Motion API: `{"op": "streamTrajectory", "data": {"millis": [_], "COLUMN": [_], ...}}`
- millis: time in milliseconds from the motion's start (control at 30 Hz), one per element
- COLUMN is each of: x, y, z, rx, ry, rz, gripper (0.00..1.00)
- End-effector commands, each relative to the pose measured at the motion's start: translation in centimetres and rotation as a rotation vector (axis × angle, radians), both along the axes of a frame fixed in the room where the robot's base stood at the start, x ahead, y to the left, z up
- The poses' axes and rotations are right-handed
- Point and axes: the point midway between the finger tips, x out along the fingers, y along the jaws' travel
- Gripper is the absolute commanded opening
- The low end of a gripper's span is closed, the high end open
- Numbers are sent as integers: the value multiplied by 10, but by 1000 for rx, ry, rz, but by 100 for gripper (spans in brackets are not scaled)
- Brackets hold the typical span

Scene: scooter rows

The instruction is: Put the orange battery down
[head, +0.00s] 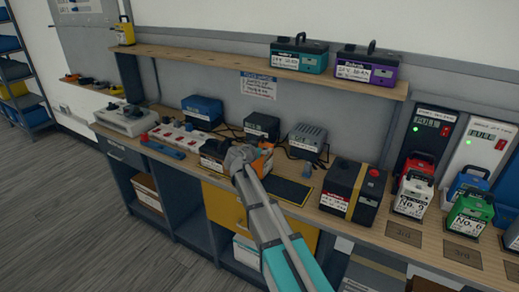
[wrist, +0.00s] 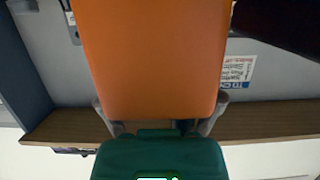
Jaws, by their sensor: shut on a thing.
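The orange battery (head: 265,160) shows just to the right of my gripper (head: 240,157) in the head view, partly hidden by it. In the wrist view the orange battery (wrist: 152,58) fills the upper middle, with the gripper's fingers (wrist: 160,125) on either side of its lower end. My gripper is shut on it over the middle of the workbench (head: 390,233). I cannot tell whether the battery touches the bench top.
A black battery (head: 213,152) stands close left of my gripper. A dark mat (head: 287,190) lies to the right, then a black box with a yellow band (head: 350,190). Chargers (head: 307,140) stand behind. A shelf (head: 220,64) runs above the bench.

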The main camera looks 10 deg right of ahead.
Motion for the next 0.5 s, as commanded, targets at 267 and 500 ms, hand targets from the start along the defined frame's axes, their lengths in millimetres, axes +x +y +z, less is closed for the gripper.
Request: {"op": "streamTrajectory", "data": {"millis": [267,500], "x": [0,0], "y": [0,0], "z": [-1,0], "rx": [0,0], "ry": [0,0], "rz": [0,0], "gripper": [100,100]}}
